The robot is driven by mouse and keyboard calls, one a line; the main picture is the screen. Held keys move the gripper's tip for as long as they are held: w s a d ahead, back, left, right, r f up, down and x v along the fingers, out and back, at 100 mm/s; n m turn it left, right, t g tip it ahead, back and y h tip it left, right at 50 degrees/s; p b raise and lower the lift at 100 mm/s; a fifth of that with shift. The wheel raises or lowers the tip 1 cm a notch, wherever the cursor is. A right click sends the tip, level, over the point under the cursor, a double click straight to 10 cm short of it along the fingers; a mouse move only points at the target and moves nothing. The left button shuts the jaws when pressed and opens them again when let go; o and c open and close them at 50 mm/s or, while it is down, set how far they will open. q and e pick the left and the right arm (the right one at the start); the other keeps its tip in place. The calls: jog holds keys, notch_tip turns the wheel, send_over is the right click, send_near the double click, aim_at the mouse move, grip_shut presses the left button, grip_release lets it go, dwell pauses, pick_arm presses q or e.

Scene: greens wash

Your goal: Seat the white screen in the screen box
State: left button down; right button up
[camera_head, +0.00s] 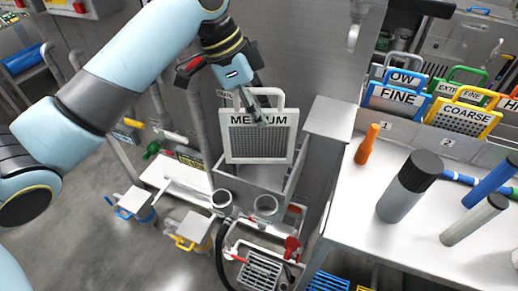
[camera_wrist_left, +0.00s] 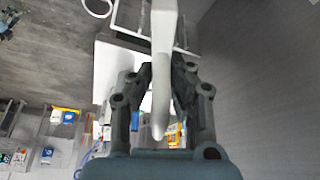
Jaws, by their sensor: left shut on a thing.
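The white screen (camera_head: 230,147), labelled MEDIUM, hangs upright with its dark mesh facing the camera. My left gripper (camera_head: 262,112) is shut on its white handle, which shows as a white bar (camera_wrist_left: 162,60) between the fingers in the left wrist view (camera_wrist_left: 163,85). The grey open-topped screen box (camera_head: 240,188) is just below the screen. The screen's bottom edge looks level with or a little above the box's back rim; I cannot tell whether it is inside. My right gripper is not in view.
A steel bench (camera_head: 350,205) at right carries an orange tool (camera_head: 367,144), a grey bottle (camera_head: 408,187) and tubes. A rack of coloured screens, with a blue FINE screen (camera_head: 396,98) and a yellow COARSE screen (camera_head: 462,118), stands behind.

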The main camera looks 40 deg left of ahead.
aim_at(234, 110)
pick_arm(q)
notch_tip(234, 110, down, 6)
jog(key=shift+f, duration=0.2)
notch_tip(234, 110, down, 4)
jog(key=shift+f, duration=0.2)
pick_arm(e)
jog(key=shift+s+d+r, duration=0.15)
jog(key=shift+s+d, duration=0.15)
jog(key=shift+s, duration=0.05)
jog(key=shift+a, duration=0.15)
pick_arm(q)
jog(key=c, duration=1.3)
grip_release()
jog(key=shift+f, duration=0.1)
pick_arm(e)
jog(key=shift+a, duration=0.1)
pick_arm(q)
jog(key=v, duration=1.2)
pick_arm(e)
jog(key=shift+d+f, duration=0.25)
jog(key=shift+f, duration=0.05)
